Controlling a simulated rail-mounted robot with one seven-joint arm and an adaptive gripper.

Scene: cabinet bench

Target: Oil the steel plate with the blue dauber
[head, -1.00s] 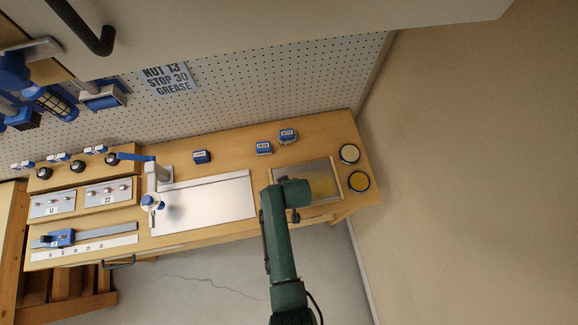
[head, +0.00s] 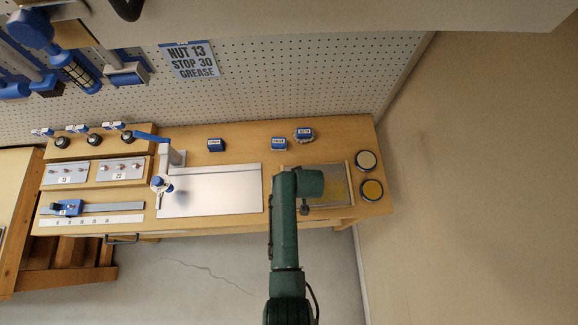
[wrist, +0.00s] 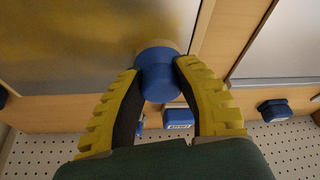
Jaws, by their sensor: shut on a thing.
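The blue dauber (wrist: 160,82) is held between the yellow fingers of my gripper (wrist: 158,75), in the wrist view. Its tan tip shows just beyond the blue part, at the steel plate's edge by the wooden border. Whether the tip touches the plate cannot be told. The steel plate (wrist: 75,40) fills the upper left of the wrist view and has a yellowish sheen over much of it. In the head view the plate (head: 335,188) lies at the right of the bench, partly hidden by my arm, which also hides the dauber.
Two round tins, one behind (head: 366,160) and one in front (head: 371,190), stand right of the plate. Small blue blocks (head: 279,144) stand behind it. A bare metal sheet (head: 215,190) lies to the left, with a blue-handled clamp-like device (head: 162,184) at its left end.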

